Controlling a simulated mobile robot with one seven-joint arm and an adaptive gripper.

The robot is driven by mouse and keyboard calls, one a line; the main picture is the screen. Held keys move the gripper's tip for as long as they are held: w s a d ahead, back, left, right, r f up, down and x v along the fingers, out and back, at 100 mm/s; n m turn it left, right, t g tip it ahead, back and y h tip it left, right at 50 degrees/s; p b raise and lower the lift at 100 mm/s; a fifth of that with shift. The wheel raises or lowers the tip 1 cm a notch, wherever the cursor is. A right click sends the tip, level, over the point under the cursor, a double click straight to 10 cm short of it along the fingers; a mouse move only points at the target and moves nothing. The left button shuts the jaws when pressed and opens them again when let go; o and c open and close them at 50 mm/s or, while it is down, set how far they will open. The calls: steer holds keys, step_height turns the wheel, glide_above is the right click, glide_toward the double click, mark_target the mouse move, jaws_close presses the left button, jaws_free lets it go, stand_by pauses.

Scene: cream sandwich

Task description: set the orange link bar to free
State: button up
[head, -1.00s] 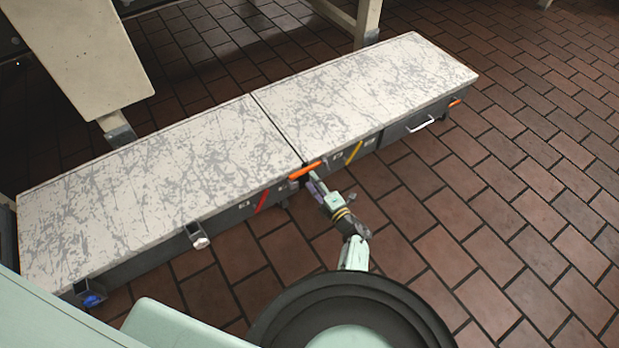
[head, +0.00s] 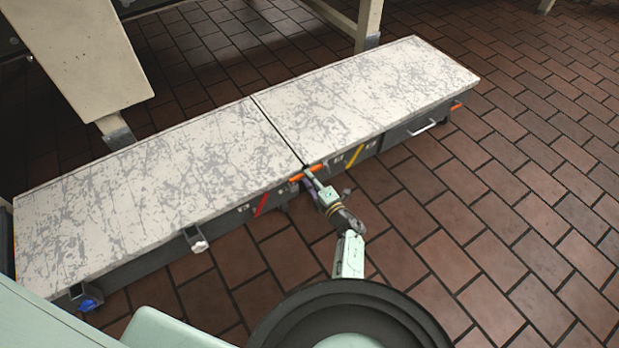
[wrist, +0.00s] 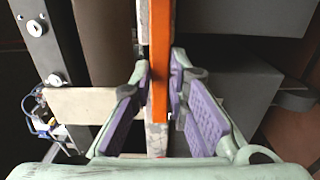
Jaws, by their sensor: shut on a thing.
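The orange link bar (head: 296,179) sits on the front side of the low bench, just under its top, at the seam between the two top panels. My gripper (head: 308,173) reaches it from the front, and its tip hides the middle of the bar. In the wrist view, the bar (wrist: 160,45) runs upright through the picture between my two purple-padded fingers. My gripper (wrist: 162,75) is shut on the bar. The lower part of the bar ends between the fingers.
The bench (head: 190,155) has a pale scratched top. Its front carries a red stripe (head: 262,205), a yellow stripe (head: 354,157), a handle (head: 421,127) and a white-knobbed bracket (head: 199,245). A cream table (head: 75,50) stands behind. The tiled floor at right is clear.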

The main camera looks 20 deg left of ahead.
jaws_close()
stand_by(0.5)
